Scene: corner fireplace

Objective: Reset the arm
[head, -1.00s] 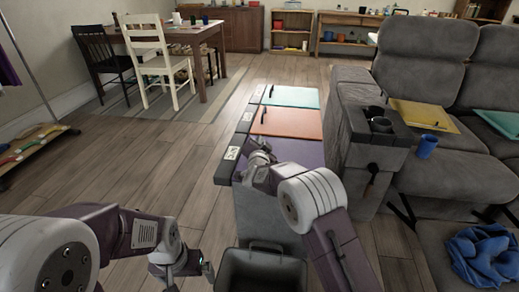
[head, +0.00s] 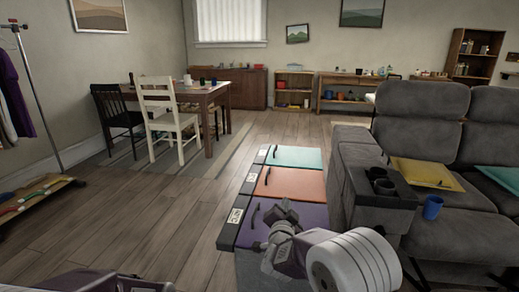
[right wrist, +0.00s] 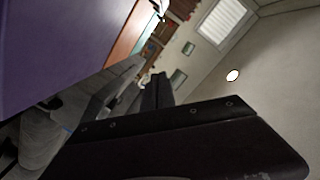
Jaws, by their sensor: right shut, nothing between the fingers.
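My right gripper (head: 280,218) is shut and empty. It is over the purple lid (head: 262,214) of the nearest bin in the head view, with my right arm coming in from the lower right. I cannot tell whether it touches the lid. In the right wrist view the dark gripper (right wrist: 157,92) points into the room, with the purple lid (right wrist: 45,45) close at the upper left. Of my left arm only a piece shows at the bottom left edge of the head view; its gripper is out of the picture.
Orange (head: 291,184) and teal (head: 294,157) lids lie behind the purple one. A grey sofa (head: 425,125) with a blue cup (head: 432,207) stands on the right. A white chair (head: 170,122) and wooden table (head: 213,95) stand at the back left.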

